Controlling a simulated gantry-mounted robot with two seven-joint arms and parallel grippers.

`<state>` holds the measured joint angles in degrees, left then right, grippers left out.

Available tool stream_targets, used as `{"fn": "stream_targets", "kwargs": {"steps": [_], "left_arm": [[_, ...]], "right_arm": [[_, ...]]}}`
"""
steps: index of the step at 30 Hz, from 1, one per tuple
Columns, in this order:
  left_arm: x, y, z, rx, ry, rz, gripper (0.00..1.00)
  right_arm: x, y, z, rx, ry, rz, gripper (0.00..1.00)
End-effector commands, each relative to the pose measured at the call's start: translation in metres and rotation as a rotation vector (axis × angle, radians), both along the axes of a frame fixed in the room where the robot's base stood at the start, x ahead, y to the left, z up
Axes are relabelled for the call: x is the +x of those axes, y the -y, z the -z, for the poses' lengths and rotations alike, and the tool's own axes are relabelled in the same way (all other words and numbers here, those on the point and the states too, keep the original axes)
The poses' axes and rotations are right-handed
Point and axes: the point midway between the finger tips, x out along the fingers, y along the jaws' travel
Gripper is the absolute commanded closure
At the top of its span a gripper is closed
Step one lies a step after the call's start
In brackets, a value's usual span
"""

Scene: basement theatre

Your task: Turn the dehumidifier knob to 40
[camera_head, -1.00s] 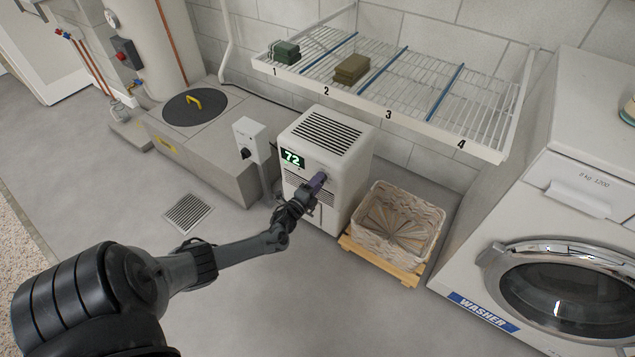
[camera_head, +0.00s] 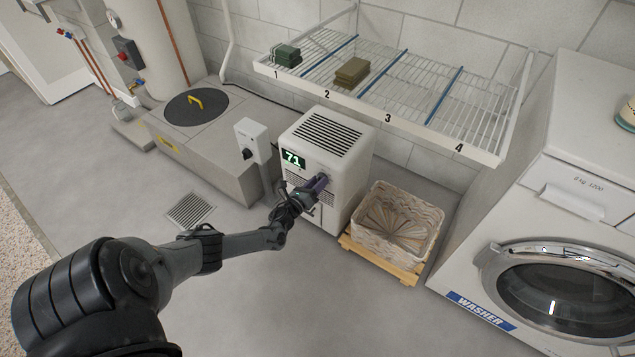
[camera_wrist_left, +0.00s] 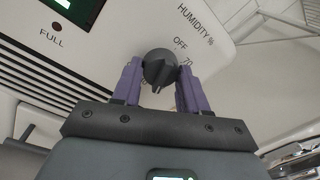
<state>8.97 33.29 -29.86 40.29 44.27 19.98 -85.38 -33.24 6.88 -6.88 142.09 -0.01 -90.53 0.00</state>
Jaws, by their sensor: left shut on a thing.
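The white dehumidifier (camera_head: 340,150) stands on the floor, and its green display (camera_head: 293,159) reads 71. In the left wrist view the dark round knob (camera_wrist_left: 160,68) sits on the panel beside the printed words HUMIDITY %, OFF and 70. Other dial marks are hidden or hard to read. My left gripper (camera_head: 320,183) reaches the front of the dehumidifier. Its purple fingers (camera_wrist_left: 159,88) stand on either side of the knob and are shut on it. I cannot tell exactly which mark the knob points at. My right gripper is not in view.
A wicker basket (camera_head: 374,237) on a wooden pallet stands right of the dehumidifier. A washer (camera_head: 570,215) is further right. A wire shelf (camera_head: 420,92) hangs above. A white post with a dark switch (camera_head: 247,153) stands close on the left. The floor in front is open.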

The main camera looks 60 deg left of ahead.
Motion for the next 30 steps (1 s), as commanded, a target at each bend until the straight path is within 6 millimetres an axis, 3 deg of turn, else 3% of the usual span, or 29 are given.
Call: {"fn": "stream_targets", "kwargs": {"steps": [13,30], "left_arm": [[0.0004,-0.0006,-0.0019,0.263,-0.115,0.000,0.88],[0.0001,-0.0007,-0.0012,0.324,-0.143,0.000,0.88]], "right_arm": [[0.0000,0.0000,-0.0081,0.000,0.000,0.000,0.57],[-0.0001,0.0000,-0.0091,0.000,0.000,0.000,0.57]]}}
